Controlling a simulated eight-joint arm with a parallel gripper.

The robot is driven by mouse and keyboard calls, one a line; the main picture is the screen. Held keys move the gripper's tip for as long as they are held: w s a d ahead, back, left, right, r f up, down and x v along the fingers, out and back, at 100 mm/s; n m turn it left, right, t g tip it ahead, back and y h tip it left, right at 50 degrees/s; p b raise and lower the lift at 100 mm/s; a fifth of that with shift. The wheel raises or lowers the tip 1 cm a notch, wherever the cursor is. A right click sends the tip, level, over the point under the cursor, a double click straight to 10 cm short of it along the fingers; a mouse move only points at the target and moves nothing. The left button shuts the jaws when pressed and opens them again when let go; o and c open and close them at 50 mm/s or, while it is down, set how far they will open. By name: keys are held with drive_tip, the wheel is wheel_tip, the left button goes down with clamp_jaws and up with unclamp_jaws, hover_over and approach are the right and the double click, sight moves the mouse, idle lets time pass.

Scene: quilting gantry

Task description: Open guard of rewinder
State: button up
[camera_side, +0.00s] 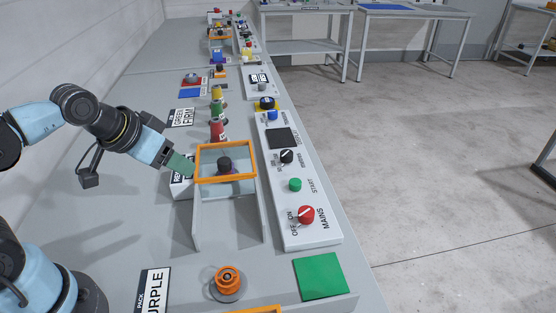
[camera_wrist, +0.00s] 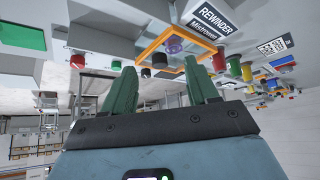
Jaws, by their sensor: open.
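The rewinder's guard is an orange frame (camera_side: 197,163) around a see-through pane, at the far end of two low grey walls (camera_side: 198,220). A black knob on a purple part shows through or behind the frame. I cannot tell whether the guard is open or shut. In the wrist view the orange frame (camera_wrist: 147,52) lies beyond my fingers, near the purple part (camera_wrist: 173,45) and the REWINDER sign (camera_wrist: 213,18). My gripper (camera_side: 184,165) has green fingers and is just left of the frame in the side view. In the wrist view my gripper (camera_wrist: 160,86) is open, with nothing between its fingers.
A control panel (camera_side: 312,232) with a red mains switch, green start button and black knob stands right of the guard. Red, green and yellow spools (camera_side: 218,131) stand behind it. In front are an orange round part (camera_side: 228,279) and a green square (camera_side: 319,277).

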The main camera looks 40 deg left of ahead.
drive_tip(key=w+r+n+g, duration=0.3)
drive_tip(key=w+r+n, duration=0.1)
drive_tip(key=w+n, duration=0.15)
drive_tip(key=n+g, duration=0.4)
drive_tip(key=n, duration=0.5)
hover_over(223, 160)
wheel_tip(223, 160, down, 11)
drive_tip(key=shift+r, duration=0.1)
clamp_jaws()
